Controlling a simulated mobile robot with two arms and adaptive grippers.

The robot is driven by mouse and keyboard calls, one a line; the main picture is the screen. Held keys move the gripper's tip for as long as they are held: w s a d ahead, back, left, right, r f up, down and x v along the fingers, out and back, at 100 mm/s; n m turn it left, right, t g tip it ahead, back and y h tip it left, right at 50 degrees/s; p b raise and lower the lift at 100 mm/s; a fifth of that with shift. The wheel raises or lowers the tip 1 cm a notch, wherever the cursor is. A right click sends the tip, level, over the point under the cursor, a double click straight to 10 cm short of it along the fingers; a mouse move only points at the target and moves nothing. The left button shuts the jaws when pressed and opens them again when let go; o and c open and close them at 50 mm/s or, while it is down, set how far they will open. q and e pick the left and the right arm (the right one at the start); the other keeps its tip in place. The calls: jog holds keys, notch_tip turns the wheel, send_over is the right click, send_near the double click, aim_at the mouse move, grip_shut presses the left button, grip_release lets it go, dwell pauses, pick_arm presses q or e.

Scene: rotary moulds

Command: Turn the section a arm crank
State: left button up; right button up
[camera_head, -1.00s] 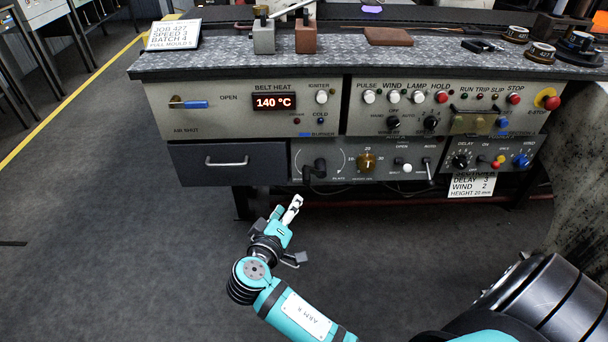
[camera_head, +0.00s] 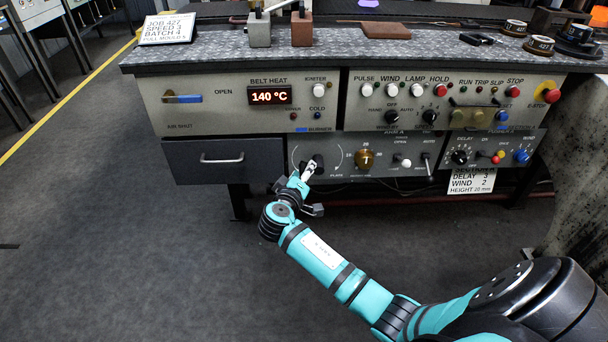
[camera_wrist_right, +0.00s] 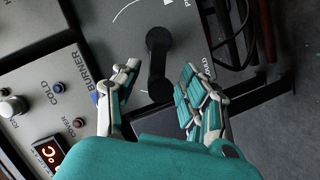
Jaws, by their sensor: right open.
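The black arm crank (camera_head: 319,159) is on the lower grey panel, to the right of the drawer, with a white arc scale around it. My right gripper (camera_head: 308,170) is at the crank and partly covers it. In the right wrist view the crank (camera_wrist_right: 157,65) has a round hub at the top and an arm reaching down to its handle end. My left gripper is not in view.
The drawer handle (camera_head: 221,159) is to the left. The belt heat display (camera_head: 270,96) and buttons are above. The floor in front is clear.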

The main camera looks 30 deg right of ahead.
grip_shut()
jog(key=shift+a+f+n, duration=0.1)
jog(key=shift+f+n, duration=0.15)
jog(key=shift+n, duration=0.05)
jog(key=shift+f+n+h, duration=0.25)
jog(key=shift+n+h, duration=0.15)
jog(key=shift+n, duration=0.1)
jog(key=shift+w+a+f+n+h+b, duration=0.15)
jog(key=shift+n+h+b, duration=0.15)
jog(key=shift+n, duration=0.3)
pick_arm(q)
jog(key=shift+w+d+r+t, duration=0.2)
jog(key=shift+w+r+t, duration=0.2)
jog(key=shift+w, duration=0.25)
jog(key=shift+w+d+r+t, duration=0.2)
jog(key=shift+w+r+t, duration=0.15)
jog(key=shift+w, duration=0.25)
pick_arm(e)
grip_release()
